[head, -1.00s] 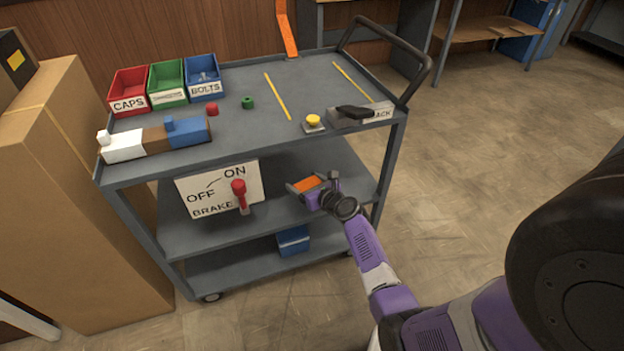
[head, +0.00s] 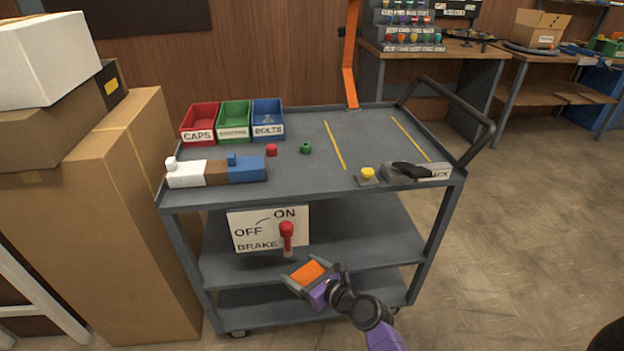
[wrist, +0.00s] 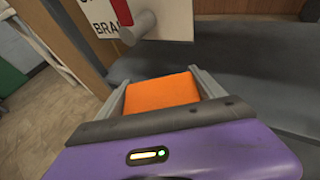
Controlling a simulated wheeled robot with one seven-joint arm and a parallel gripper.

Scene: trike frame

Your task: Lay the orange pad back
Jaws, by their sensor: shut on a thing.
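The orange pad (head: 308,272) is a small flat block held between the two fingers of my gripper (head: 305,276). In the wrist view the orange pad (wrist: 162,92) fills the gap between the grey fingers of my gripper (wrist: 160,92). My gripper is shut on it, in front of the cart's middle shelf and below the red brake lever (head: 287,236). The cart's grey top (head: 300,180) is above my gripper. The pad's underside is hidden.
Red, green and blue bins (head: 234,120) stand at the cart top's back left. A white, brown and blue block row (head: 215,171) lies at the front left. A yellow button (head: 368,174) and a black-handled clamp (head: 412,170) sit front right. Cardboard boxes (head: 130,210) stand left.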

